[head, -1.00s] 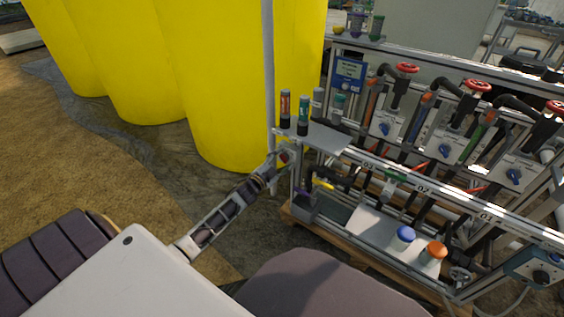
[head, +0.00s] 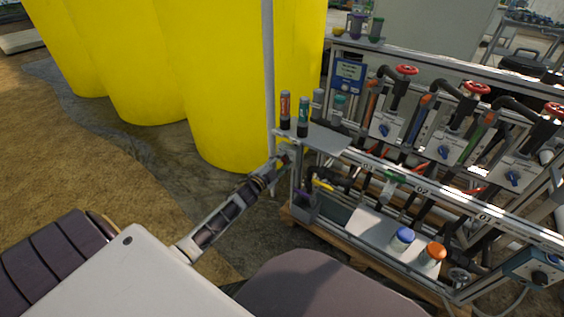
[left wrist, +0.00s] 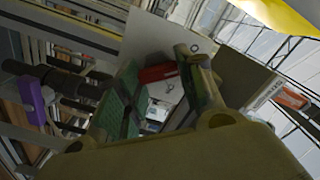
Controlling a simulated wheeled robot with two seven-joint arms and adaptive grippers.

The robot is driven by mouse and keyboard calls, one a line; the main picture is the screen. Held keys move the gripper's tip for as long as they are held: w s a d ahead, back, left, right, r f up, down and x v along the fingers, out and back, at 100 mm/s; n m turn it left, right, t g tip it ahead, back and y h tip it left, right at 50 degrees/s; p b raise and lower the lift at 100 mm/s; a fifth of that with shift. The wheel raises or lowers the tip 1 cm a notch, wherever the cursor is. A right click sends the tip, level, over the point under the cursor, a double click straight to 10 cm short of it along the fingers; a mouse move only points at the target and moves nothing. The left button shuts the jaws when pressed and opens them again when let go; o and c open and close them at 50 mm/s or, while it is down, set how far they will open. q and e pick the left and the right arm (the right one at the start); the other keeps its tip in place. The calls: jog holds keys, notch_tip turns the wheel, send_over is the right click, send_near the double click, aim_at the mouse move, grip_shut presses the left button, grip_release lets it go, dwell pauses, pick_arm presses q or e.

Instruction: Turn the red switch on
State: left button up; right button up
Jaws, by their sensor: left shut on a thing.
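The red switch (left wrist: 156,73) shows in the left wrist view, in front of a pale plate (left wrist: 150,36) with small round marks. My left gripper (left wrist: 162,88) has one finger on either side of the switch and is shut on it. In the head view my left gripper (head: 282,160) is at the left end of the skid, below the small grey shelf, and hides most of the switch. I cannot tell the switch's exact angle. My right gripper is not in view.
The skid frame (head: 455,202) carries several valves with red handwheels (head: 406,70) and blue knobs (head: 443,152). Small bottles (head: 303,117) stand on the grey shelf (head: 326,138) just above my gripper. Large yellow tanks (head: 215,80) stand behind.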

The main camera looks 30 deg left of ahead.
pick_arm(q)
jog(key=shift+m+p, duration=0.4)
jog(key=shift+m, duration=0.7)
jog(key=m, duration=0.2)
jog(key=shift+f+m, duration=0.1)
jog(key=shift+m, duration=0.2)
jog(key=m, duration=0.2)
jog(key=shift+d+f+m, duration=0.1)
jog(key=shift+f+m, duration=0.05)
jog(key=shift+m, duration=0.25)
jog(key=m+b, duration=0.3)
jog(key=m, duration=0.6)
jog(key=shift+f, duration=0.2)
